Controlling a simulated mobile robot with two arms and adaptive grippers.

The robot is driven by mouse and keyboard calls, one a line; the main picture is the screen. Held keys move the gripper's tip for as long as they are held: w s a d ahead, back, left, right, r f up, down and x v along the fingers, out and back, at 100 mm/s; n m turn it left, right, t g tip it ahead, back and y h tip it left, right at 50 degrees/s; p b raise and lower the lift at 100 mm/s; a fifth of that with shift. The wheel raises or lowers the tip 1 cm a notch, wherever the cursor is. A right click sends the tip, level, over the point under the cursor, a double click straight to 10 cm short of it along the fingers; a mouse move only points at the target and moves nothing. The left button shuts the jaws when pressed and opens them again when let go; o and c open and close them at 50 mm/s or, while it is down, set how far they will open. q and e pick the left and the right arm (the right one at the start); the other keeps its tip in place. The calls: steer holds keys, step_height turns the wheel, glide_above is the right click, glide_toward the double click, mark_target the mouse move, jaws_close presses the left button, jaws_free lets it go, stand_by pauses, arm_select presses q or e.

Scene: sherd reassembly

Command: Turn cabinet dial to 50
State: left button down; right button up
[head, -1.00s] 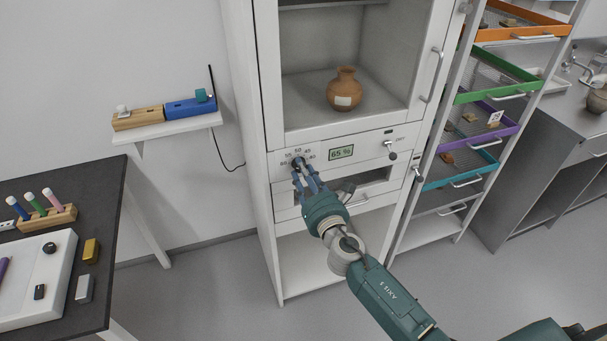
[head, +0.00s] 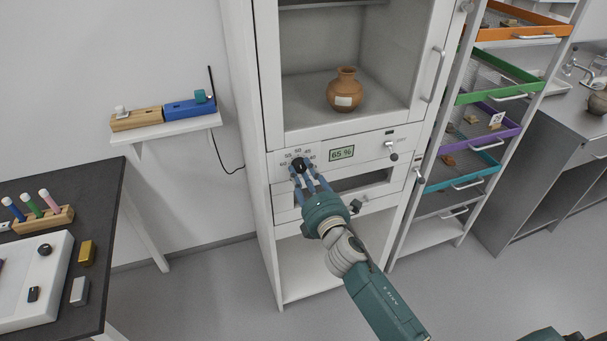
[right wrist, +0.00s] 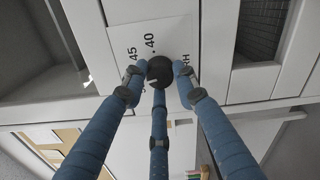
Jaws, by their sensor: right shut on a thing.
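The cabinet dial (head: 298,164) is a dark round knob on the cabinet's white front panel, with numbers around it. It also shows in the right wrist view (right wrist: 160,71), beside the printed 45 and 40; I cannot tell its exact setting. My right gripper (head: 302,172) is shut on the dial, and its blue fingers (right wrist: 158,82) close around the knob. A small display (head: 342,153) to the right of the dial reads 65 %. My left gripper is not in view.
A brown pot (head: 344,90) stands inside the cabinet (head: 272,100). A small knob (head: 392,147) is on the same panel at the right. A rack with coloured trays (head: 497,93) stands to the right. A dark table (head: 112,215) is at the left.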

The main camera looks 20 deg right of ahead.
steer(key=shift+m, duration=1)
steer(key=o, duration=1.2)
steer(key=shift+c, duration=0.2)
steer(key=s, duration=1.2)
steer(key=shift+d, duration=0.2)
